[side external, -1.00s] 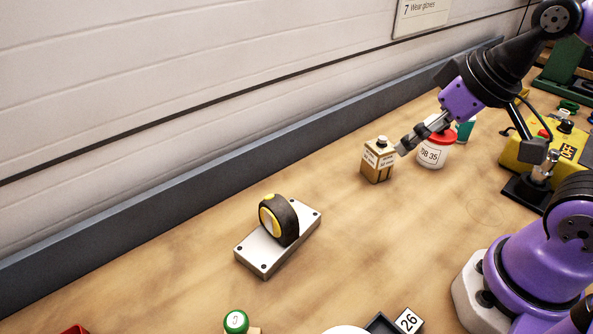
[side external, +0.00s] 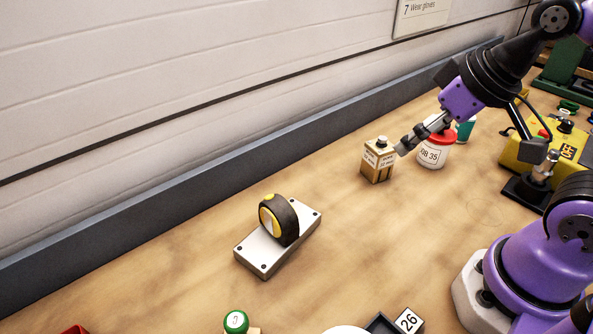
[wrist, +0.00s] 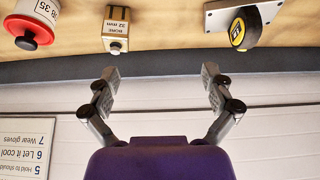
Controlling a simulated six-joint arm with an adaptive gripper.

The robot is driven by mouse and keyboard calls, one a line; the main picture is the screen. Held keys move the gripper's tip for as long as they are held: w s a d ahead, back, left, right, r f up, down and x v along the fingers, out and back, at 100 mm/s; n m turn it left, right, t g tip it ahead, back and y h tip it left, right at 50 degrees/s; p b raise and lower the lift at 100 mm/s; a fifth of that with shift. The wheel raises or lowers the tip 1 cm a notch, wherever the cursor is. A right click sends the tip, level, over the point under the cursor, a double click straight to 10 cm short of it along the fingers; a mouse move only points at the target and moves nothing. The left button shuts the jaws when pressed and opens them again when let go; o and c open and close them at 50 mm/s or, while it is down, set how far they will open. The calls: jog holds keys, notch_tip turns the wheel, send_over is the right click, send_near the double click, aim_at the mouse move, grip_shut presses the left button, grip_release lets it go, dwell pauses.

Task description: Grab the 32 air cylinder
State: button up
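The air cylinder (side external: 378,163) is a small brass-coloured block with a knob on top, standing upright on the wooden bench. In the wrist view its label (wrist: 115,27) reads "BORE 32 mm". My gripper (wrist: 160,75) is open, with two separate fingers and nothing between them. In the wrist view the cylinder lies beyond the fingertips, nearer the left finger.
A red-lidded white jar (side external: 433,152) stands right of the cylinder, behind my fingers. A black and yellow tape measure (side external: 280,220) sits on a metal plate (side external: 262,256) to the left. A yellow box (side external: 530,150) is at right. A grey rail (side external: 200,185) runs along the wall. Bench between is clear.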

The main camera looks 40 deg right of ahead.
jog(key=m+g+h, duration=0.1)
jog(key=m, duration=0.2)
send_near(386, 148)
jog(key=x, duration=0.7)
jog(key=shift+w+d+f, duration=0.1)
jog(key=shift+w+x, duration=0.15)
jog(key=shift+x, duration=1.35)
jog(key=shift+w+x, duration=0.15)
jog(key=shift+x, duration=1.35)
jog(key=c, duration=1.5)
